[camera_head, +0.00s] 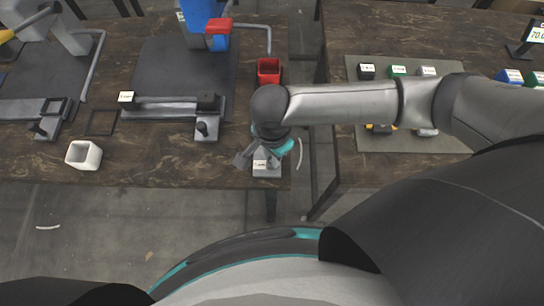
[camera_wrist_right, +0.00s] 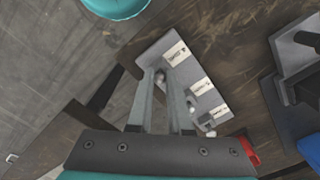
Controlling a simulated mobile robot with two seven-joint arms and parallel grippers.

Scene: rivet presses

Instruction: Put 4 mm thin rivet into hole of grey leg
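A grey holder block (camera_head: 266,170) with white labels stands at the front right corner of the left table. In the right wrist view the holder (camera_wrist_right: 211,101) carries several small silver rivets; one rivet (camera_wrist_right: 191,106) stands beside the fingers. My right gripper (camera_head: 257,158) points down over the holder. Its two fingers (camera_wrist_right: 158,80) look apart, with a rivet head (camera_wrist_right: 160,76) near their tips; I cannot tell if they touch it. A long grey bar (camera_head: 165,109), possibly the grey leg, lies in front of the blue press (camera_head: 204,20). Its hole is too small to see. My left gripper is not in view.
A red bin (camera_head: 268,71) stands behind the holder, and a white square cup (camera_head: 84,154) stands at the front left. A black clamp (camera_head: 204,129) is at the bar's right. A mat (camera_head: 350,150) with coloured boxes lies on the right table, across a gap.

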